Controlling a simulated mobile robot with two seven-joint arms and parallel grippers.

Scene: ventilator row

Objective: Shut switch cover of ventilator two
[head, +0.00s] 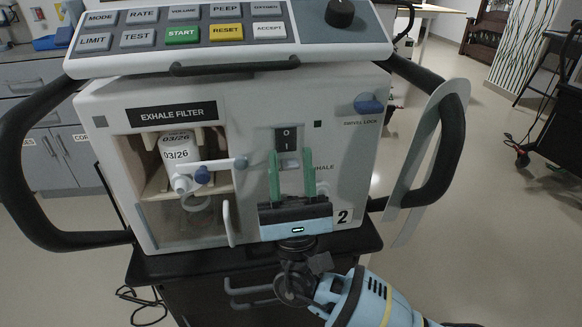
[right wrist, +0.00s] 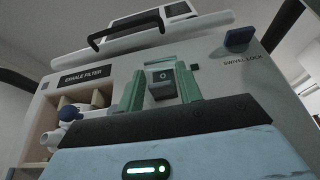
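Ventilator two (head: 345,140) is a white-grey machine with a "2" label at its lower right, facing me. Its dark rocker switch (head: 287,138) is on the front panel, and it also shows in the right wrist view (right wrist: 162,76). A small pale piece (head: 289,160) is just below the switch; I cannot tell whether it is the switch cover. My right gripper (head: 291,157) is in front of the panel, its two green fingers apart and pointing up, one each side of the area below the switch. Nothing is clearly held. Whether the fingertips touch the panel is unclear. My left gripper is out of view.
A blue swivel lock knob (head: 369,104) is right of the switch. An open exhale filter bay (head: 180,190) with a white filter is to the left. Black handles (head: 440,150) curve out at both sides. A button panel (head: 185,28) slopes above. Open floor lies to the right.

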